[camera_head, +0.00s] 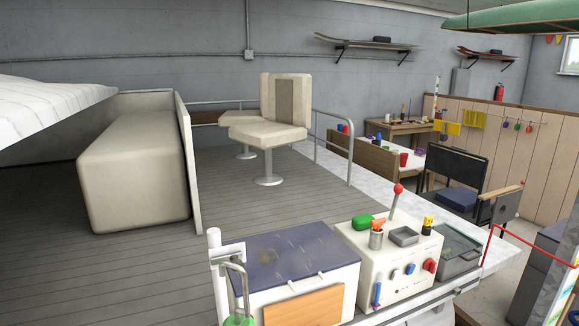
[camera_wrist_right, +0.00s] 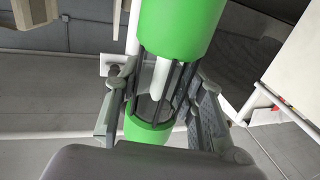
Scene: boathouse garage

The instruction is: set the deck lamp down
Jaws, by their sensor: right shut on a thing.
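The deck lamp (camera_wrist_right: 180,28) has green end caps, dark bars and a white tube between them. It fills the middle of the right wrist view. My right gripper (camera_wrist_right: 160,85) is shut around its barred middle, one finger on each side. In the head view only the lamp's green top (camera_head: 238,320) and grey loop handle (camera_head: 236,275) show at the bottom edge, in front of the blue-topped box's left end. The rest of the lamp is cut off there. My left gripper is in neither view.
The blue-topped white box (camera_head: 290,252) has bare space on its lid. Beside it, a white control console (camera_head: 390,262) carries a red-knobbed lever, a cup, a small tray and a green item. A grey bin (camera_head: 458,250) stands right of it.

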